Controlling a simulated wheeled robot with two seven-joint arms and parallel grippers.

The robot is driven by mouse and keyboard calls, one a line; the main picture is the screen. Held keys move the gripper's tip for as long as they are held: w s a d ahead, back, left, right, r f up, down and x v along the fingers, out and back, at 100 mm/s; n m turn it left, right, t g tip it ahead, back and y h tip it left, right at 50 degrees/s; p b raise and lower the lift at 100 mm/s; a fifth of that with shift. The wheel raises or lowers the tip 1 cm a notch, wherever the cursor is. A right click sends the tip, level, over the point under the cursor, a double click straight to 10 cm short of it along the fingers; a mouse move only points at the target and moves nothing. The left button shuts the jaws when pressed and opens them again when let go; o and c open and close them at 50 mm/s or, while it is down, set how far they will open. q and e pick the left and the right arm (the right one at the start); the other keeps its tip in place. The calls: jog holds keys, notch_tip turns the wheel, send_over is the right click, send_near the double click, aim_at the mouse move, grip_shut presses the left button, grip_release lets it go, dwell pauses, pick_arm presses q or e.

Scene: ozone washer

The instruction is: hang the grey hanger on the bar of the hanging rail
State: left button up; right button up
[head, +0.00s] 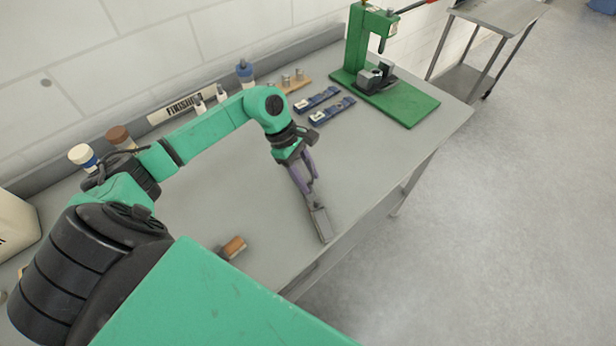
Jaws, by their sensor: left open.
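No grey hanger and no hanging rail can be made out in the head view. My left gripper (317,217) reaches over the right part of a grey bench (195,210), near its front edge. Its purple fingers point down and toward the front edge, with a grey flat part at their end. The jaws are open, and I see nothing clearly held between them. How high the tips are above the bench is hard to tell. My right gripper is not in view.
A green press (412,107) stands at the bench's right end, near two blue fixtures (332,111). A pegged wooden block (292,83), a blue bottle (245,74) and a "FINISHING" sign (183,107) line the back. A brown block (234,246) lies in front. Open floor (480,230) is right.

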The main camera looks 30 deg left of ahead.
pick_arm(q)
jog(key=b+v, duration=0.4)
jog(key=v, duration=0.7)
jog(key=shift+r, duration=0.25)
jog(key=shift+a+f, duration=0.1)
